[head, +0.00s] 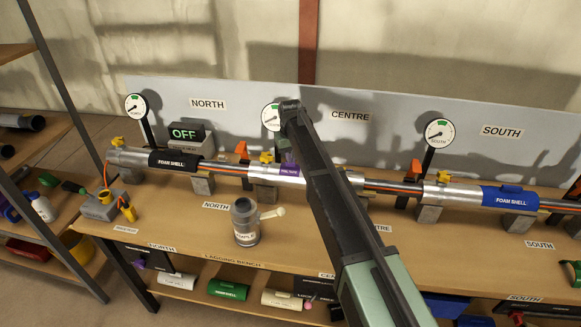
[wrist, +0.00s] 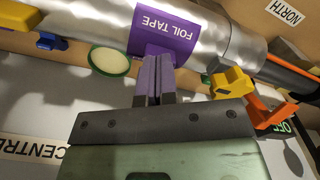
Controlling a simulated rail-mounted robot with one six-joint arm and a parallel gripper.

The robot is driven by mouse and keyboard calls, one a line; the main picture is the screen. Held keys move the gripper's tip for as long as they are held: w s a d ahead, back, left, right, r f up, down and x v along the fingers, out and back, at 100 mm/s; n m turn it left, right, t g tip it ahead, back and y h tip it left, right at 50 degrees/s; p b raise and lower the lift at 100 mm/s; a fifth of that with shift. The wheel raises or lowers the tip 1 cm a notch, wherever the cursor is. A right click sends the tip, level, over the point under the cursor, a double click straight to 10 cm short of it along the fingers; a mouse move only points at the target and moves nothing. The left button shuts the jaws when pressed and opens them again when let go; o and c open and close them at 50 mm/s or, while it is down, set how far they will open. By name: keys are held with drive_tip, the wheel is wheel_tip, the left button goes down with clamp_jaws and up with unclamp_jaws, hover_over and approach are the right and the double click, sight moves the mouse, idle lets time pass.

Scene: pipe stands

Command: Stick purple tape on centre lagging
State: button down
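The purple tape (wrist: 165,28), marked FOIL TAPE, lies against the silver lagging (wrist: 105,22) of the centre pipe section. In the head view the purple tape (head: 290,170) sits on the front of the silver centre lagging (head: 263,172), just left of my arm. My gripper (wrist: 156,75) reaches the tape's edge with its two narrow fingers close together, on a purple tab of the tape. In the head view my forearm hides part of the centre section and most of the gripper (head: 287,157).
Yellow valve handles (head: 267,157) and orange levers (head: 242,149) stand along the pipe near the tape. Gauges (head: 271,117) rise behind it. A grey pot (head: 245,222) with a brush stands on the bench (head: 180,225). Black and blue foam shells (head: 510,197) sit on the outer sections.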

wheel_tip(320, 180, up, 7)
drive_tip(key=p, duration=0.7)
wheel_tip(320, 180, up, 11)
drive_tip(key=p, duration=1)
drive_tip(key=shift+f+p, duration=0.15)
drive_tip(key=shift+p, duration=0.25)
drive_tip(key=s+d+f+m+b, duration=0.1)
drive_tip(key=s+d+f+b, duration=0.4)
drive_tip(key=s, duration=0.6)
drive_tip(key=s+d+f+m+b, duration=0.2)
drive_tip(key=s+d+f+b, duration=0.3)
drive_tip(key=s+d, duration=0.5)
drive_tip(key=s+d+f+m+b, duration=0.1)
drive_tip(key=s+d+f+b, duration=0.4)
drive_tip(key=s, duration=0.9)
drive_tip(key=shift+d+m, duration=0.4)
drive_tip(key=shift+d, duration=1.25)
